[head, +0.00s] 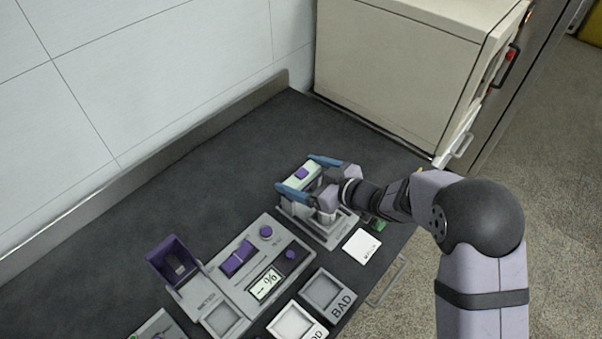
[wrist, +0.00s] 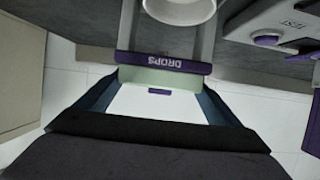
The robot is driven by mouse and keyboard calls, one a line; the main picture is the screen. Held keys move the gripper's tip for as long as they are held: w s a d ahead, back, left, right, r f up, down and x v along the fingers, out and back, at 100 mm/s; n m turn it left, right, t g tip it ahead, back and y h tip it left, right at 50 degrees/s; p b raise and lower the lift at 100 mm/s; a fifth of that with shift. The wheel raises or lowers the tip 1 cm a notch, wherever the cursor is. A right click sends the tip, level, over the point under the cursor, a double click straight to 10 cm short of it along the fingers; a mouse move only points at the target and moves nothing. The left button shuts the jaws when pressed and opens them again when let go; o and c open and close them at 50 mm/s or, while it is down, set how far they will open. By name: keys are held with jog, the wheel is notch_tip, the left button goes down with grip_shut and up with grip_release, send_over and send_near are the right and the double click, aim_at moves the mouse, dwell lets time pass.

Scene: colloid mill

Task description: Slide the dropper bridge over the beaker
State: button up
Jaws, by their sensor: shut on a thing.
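The dropper bridge (head: 301,172) has a pale top with a purple button and stands on a grey base (head: 333,236) near the table's right end. In the wrist view its pale bar (wrist: 160,78) carries a purple strip marked DROPS. My gripper (head: 308,176) is shut across the bar, one blue finger at each end; it also shows in the wrist view (wrist: 160,82). A white round beaker (wrist: 180,8) is cut by the top edge of the wrist view, beyond the bar and apart from it in the picture. In the head view my gripper and wrist partly hide the base.
A grey device with a display (head: 265,285) and an open purple lid (head: 172,259) stands left of the bridge. A white card (head: 362,246) and a tray marked BAD (head: 326,293) lie in front. A beige cabinet (head: 405,70) stands behind. The table's back left is clear.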

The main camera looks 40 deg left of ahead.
jog(key=d+p, duration=0.1)
jog(key=d, duration=0.8)
jog(key=shift+f, duration=0.1)
jog(key=o, duration=1.3)
jog(key=shift+o, duration=0.3)
jog(key=shift+d, duration=0.15)
jog(key=v, duration=0.7)
jog(key=shift+d+b, duration=0.25)
jog(key=shift+b, duration=0.2)
